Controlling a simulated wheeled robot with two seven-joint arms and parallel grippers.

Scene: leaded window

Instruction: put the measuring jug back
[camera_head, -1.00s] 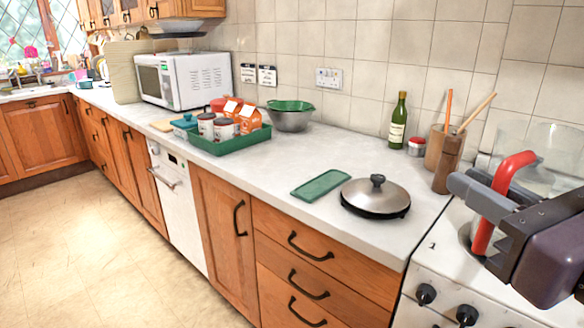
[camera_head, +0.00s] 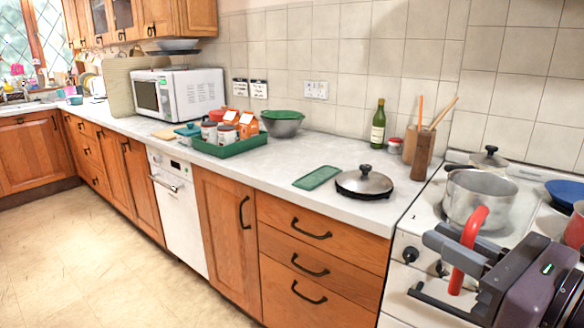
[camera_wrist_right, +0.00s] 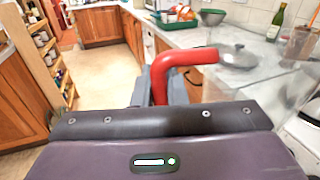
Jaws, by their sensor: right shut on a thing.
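The measuring jug has a red handle (camera_head: 472,235) and a clear body that is hard to make out against the stove and pot in the head view. My right gripper (camera_head: 452,252) is shut on the handle and holds the jug up in front of the stove at the lower right. In the right wrist view the red handle (camera_wrist_right: 160,85) stands between the grey fingers, with the faint clear body beyond it to the right. My left gripper is not in view.
A steel pot (camera_head: 478,200) stands on the stove (camera_head: 412,228), with a blue bowl (camera_head: 566,192) to its right. On the worktop are a pan lid (camera_head: 364,182), a green mat (camera_head: 317,178), a bottle (camera_head: 378,128) and a full green tray (camera_head: 235,148). The worktop's front strip is clear.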

